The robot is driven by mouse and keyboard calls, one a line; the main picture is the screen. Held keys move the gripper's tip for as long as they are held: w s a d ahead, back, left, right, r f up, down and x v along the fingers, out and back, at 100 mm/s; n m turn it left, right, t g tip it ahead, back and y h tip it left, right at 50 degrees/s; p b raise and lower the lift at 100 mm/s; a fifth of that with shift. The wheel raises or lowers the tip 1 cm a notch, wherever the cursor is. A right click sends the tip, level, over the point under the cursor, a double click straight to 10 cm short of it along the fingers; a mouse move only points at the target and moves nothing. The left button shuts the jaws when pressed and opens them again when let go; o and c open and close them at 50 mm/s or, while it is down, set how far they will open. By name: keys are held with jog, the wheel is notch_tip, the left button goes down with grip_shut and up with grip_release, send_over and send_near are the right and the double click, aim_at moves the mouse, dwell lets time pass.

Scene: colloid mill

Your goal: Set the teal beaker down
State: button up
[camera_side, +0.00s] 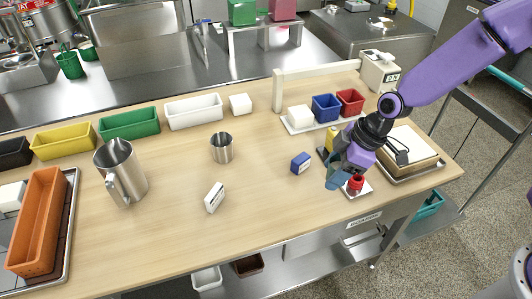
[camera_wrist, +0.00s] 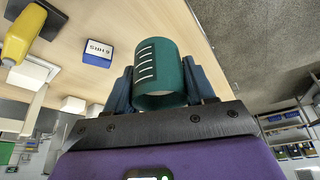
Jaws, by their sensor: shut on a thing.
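The teal beaker (camera_wrist: 160,65) sits between the two fingers of my gripper (camera_wrist: 160,92) in the wrist view. White measuring lines show on its wall, and its rim faces the wrist. In the side view my gripper (camera_side: 340,172) is over the right part of the wooden table (camera_side: 265,190), near the front edge. Only a small part of the beaker (camera_side: 333,183) shows there, partly hidden by the fingers. I cannot tell whether its base touches the table.
A small red object (camera_side: 356,183) on a white plate is just right of my gripper. A blue labelled block (camera_side: 301,163) lies to its left, and a yellow object (camera_side: 330,140) is behind it. A steel cup (camera_side: 222,148) stands further left.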

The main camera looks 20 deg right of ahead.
jog(key=w+a+m+t+h, duration=0.1)
jog(key=w+a+m+t, duration=0.1)
jog(key=w+m, duration=0.45)
jog(key=m+h, duration=0.3)
jog(key=m, duration=0.3)
send_over(261, 148)
jog(key=s, duration=0.2)
notch_tip(261, 148, down, 9)
jog(key=shift+w+d+r, duration=0.1)
jog(key=shift+d+r, duration=0.05)
jog(key=shift+r, duration=0.05)
jog(key=shift+w+f, duration=0.3)
jog(key=shift+f, duration=0.15)
jog(key=shift+f+t, duration=0.3)
jog(key=shift+f, duration=1.1)
jog(key=shift+f, duration=0.1)
jog(key=o, duration=1.1)
jog(key=shift+o, duration=0.2)
